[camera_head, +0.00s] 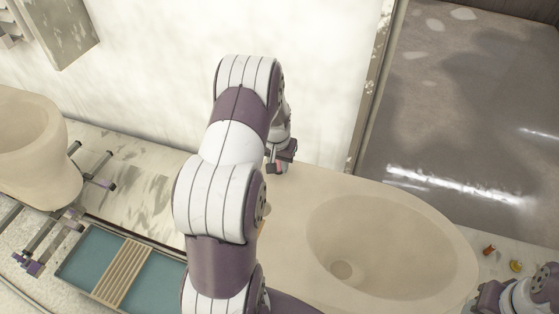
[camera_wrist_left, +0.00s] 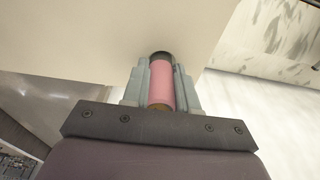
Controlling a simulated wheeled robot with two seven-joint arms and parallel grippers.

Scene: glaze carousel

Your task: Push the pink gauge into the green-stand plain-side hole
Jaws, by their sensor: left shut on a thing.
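The pink gauge (camera_wrist_left: 161,84) is a pink cylinder with a brownish near end, between the two grey fingers of my left gripper (camera_wrist_left: 161,88) in the left wrist view. Its far end meets a dark round patch at the edge of a beige surface (camera_wrist_left: 90,35); I cannot tell whether that patch is a hole or a dark cap. In the head view my left gripper (camera_head: 280,163) is small, partly behind my own arm, beside the large beige vessel (camera_head: 425,215), with a bit of pink showing. No green stand can be made out.
The beige vessel has a wide hollow with a small round recess. Another beige vessel (camera_head: 45,185) stands at left, near metal rails. A teal tray (camera_head: 82,262) with a slatted divider lies at lower left. Small orange (camera_head: 489,250) and yellow (camera_head: 516,266) pieces lie at right, near my other arm.

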